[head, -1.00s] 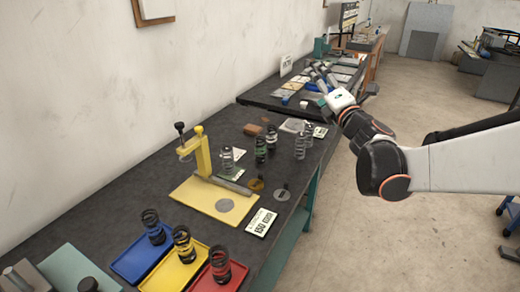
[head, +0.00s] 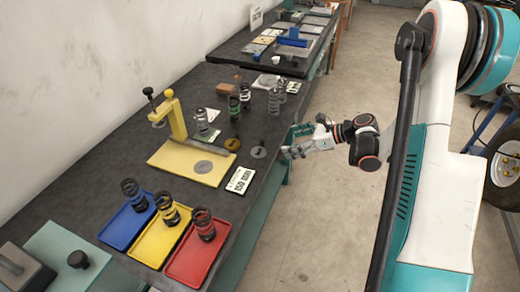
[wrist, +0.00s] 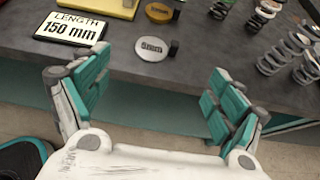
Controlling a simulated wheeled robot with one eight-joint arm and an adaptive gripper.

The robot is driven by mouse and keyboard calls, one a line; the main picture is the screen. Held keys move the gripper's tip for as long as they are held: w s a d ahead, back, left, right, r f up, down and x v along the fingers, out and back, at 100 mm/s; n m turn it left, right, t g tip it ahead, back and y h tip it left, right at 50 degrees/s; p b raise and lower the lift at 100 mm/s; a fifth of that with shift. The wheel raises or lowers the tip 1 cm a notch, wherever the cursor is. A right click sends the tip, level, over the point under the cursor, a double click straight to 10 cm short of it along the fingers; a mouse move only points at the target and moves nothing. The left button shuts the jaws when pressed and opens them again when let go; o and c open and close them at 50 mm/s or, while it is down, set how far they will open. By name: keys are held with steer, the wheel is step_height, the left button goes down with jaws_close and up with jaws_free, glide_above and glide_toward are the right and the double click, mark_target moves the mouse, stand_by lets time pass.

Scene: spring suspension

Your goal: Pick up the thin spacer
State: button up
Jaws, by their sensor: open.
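Two small round discs lie flat on the dark bench near its front edge. One is grey (head: 258,152), with a dark tab and a marking that looks like "6mm" in the wrist view (wrist: 152,48). The other is brass-coloured (head: 232,144) and lies just behind it in the wrist view (wrist: 159,12). I cannot tell for sure from their looks which is the thinner spacer. My gripper (wrist: 155,88) is open and empty, its fingers spread either side of the grey disc's line but short of it. In the head view my gripper (head: 297,143) is at the bench's front edge.
A "LENGTH 150 mm" card (head: 240,181) lies beside the discs. A yellow press (head: 178,118) stands behind, and several springs (wrist: 268,10) stand to the right in the wrist view. Blue, yellow and red trays (head: 187,266) hold springs. The bench edge is close under my gripper.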

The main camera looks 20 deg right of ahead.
mark_target(263, 151)
steer(key=b+x, duration=0.1)
steer(key=x, duration=0.5)
steer(key=b+x, duration=0.2)
steer(key=x, duration=0.4)
steer(key=shift+a+r+b, duration=0.15)
steer(key=shift+a+b, duration=0.15)
steer(key=shift+a, duration=0.1)
steer(key=shift+r, duration=0.1)
steer(key=c, duration=1.2)
